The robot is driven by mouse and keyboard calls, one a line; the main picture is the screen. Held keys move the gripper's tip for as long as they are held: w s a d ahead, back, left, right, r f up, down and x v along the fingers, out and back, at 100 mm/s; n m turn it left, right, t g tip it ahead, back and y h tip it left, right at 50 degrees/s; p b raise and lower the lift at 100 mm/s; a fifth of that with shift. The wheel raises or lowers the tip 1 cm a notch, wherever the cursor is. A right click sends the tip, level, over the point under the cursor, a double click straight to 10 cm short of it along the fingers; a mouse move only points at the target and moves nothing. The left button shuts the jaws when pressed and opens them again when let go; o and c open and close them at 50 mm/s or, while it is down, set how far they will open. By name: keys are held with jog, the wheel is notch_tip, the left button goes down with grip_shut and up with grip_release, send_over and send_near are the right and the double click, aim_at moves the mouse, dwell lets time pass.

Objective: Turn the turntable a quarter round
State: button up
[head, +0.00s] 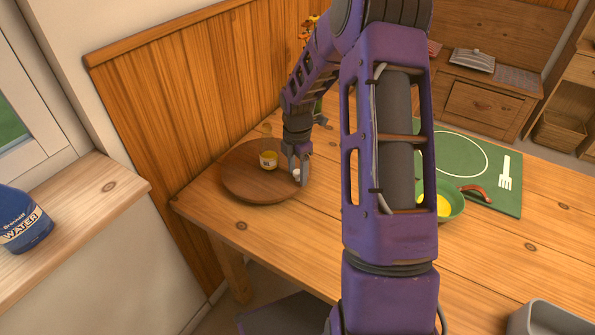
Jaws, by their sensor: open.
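The turntable (245,186) is a round brown wooden disc at the left end of the wooden table. My gripper (298,178) points down at the disc's right edge and is open. A small white thing (296,173) shows at the fingers; I cannot tell what it is or whether the fingers touch it or the disc. The disc's right edge is partly hidden by my gripper.
A green place mat (510,190) with a fork print and a green bowl (451,205) lie to the right. A wood-panelled wall (190,90) rises behind the turntable. A grey bin (550,318) is at the lower right. The table's front is clear.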

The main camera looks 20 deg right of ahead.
notch_tip(320, 180, up, 17)
jog(key=p, duration=0.2)
jog(key=shift+r, duration=0.2)
dwell(0.4)
